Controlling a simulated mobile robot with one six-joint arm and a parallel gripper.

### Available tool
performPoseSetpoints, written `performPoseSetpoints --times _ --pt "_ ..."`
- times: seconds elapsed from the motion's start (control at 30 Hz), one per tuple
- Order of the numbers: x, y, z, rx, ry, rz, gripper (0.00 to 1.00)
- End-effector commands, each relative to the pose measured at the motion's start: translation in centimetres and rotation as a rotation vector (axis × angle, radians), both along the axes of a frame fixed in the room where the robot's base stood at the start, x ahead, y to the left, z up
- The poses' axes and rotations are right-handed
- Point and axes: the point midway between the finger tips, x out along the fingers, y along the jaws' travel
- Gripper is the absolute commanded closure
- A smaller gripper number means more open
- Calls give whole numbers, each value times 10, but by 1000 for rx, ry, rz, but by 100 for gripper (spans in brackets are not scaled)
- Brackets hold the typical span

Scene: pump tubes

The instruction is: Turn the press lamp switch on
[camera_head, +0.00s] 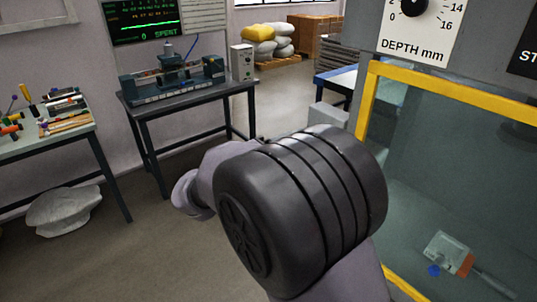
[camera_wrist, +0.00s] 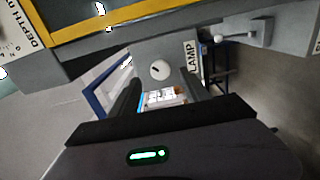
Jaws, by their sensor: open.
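The lamp switch (camera_wrist: 160,70) is a round white knob with a dark pointer mark, on a grey panel in the wrist view. A white label reading LAMP (camera_wrist: 192,58) is just right of it. My gripper (camera_wrist: 161,78) is open, with its two dark fingers on either side of the knob in the picture. I see no contact, and the remaining distance is hard to judge. In the head view my arm fills the middle, and neither the switch nor the gripper's fingers show.
A yellow-framed press window (camera_head: 447,86) stands at right, below the depth dial (camera_head: 413,7). A grey box with a white-tipped lever (camera_wrist: 250,36) is right of the label. A bench with a machine (camera_head: 175,80) and a tool table (camera_head: 45,140) are at left.

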Motion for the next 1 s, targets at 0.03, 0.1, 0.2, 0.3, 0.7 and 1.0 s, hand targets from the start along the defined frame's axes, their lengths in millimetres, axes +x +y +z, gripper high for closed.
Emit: performPoseSetpoints --times 0.03,0.1,0.2,0.3,0.7,1.0 --pt "-9 15 5 0 2 6 46" --pt "-23 34 5 0 2 5 46" --pt "-41 58 4 -1 2 5 46" --pt "-55 77 3 0 2 2 46" --pt "-68 93 0 1 1 -1 46" --pt "-75 64 3 53 51 -64 46"
